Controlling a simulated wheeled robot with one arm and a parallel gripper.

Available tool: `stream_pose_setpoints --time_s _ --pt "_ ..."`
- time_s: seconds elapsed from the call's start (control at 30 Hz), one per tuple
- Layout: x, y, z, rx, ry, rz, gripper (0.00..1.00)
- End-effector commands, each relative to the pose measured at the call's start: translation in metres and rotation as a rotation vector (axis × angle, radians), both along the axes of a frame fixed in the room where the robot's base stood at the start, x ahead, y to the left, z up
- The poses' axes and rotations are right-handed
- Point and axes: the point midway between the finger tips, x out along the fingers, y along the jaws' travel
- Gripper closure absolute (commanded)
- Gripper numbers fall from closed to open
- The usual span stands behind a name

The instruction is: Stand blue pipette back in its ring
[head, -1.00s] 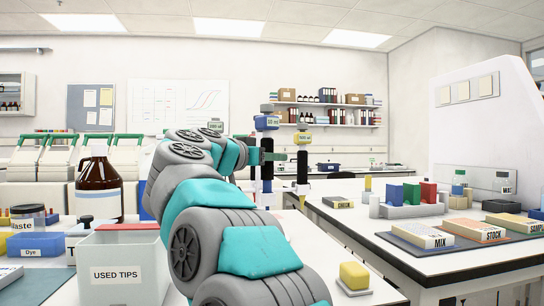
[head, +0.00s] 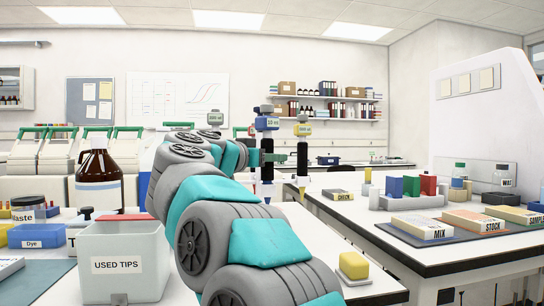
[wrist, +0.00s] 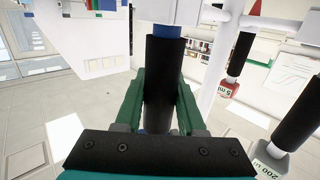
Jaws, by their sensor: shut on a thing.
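My gripper (wrist: 160,108) is shut on the blue pipette (head: 267,124), with a green finger on each side of its dark barrel. In the wrist view the pipette (wrist: 163,70) shows a black sleeve and a blue part above it. In the head view it is upright, its tip above the white table. A white stand (wrist: 209,78) with a post and side arms is just right of the pipette in the wrist view. The blue pipette's own ring cannot be made out, nor whether the pipette touches the stand.
A yellow pipette (head: 303,130) stands close right of the blue one, and a grey-topped one (head: 215,118) to the left. A red-labelled pipette (wrist: 229,82) hangs by the stand. A used-tips bin (head: 123,264), brown bottle (head: 98,178) and yellow block (head: 353,265) are on the near table.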

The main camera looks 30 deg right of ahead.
Motion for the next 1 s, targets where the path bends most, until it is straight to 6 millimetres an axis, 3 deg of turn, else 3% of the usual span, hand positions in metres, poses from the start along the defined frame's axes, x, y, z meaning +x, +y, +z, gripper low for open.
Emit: stream_pose_setpoints --time_s 0.53,0.57,0.6,0.83,1.0 --pt "-0.0006 -0.0002 -0.0097 0.0 -0.003 0.0 0.79" --pt "-0.0005 -0.0001 -0.0096 0.0 -0.003 0.0 0.58" --pt "-0.0005 -0.0001 -0.0097 0.0 -0.003 0.0 0.54" --pt "-0.0003 0.0 -0.0099 0.0 -0.002 0.0 0.28" --pt "-0.0001 0.0001 -0.01 0.0 -0.002 0.0 0.27"
